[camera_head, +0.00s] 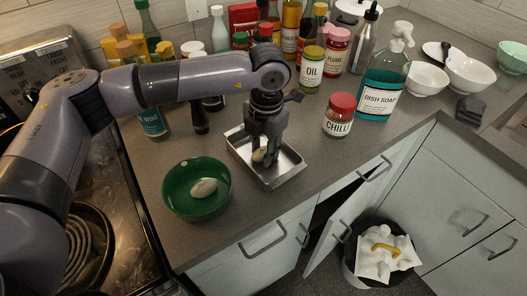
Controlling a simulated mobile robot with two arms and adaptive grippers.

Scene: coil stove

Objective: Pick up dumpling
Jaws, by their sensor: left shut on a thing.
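A pale dumpling (259,154) is at the fingertips of my left gripper (265,158), low in a small metal tray (288,173) on the counter. The gripper is shut on this dumpling and points down; its fingers hide part of it. I cannot tell whether the dumpling touches the tray floor. Another pale dumpling (204,188) lies in a green bowl (180,204), left of the tray. My right gripper is not in view.
Bottles and jars crowd the back of the counter. A chilli jar (338,122) and a dish soap bottle (383,85) stand right of the tray. The stove (108,165) is at left. A cabinet door (338,232) stands open below, beside a bin (349,266).

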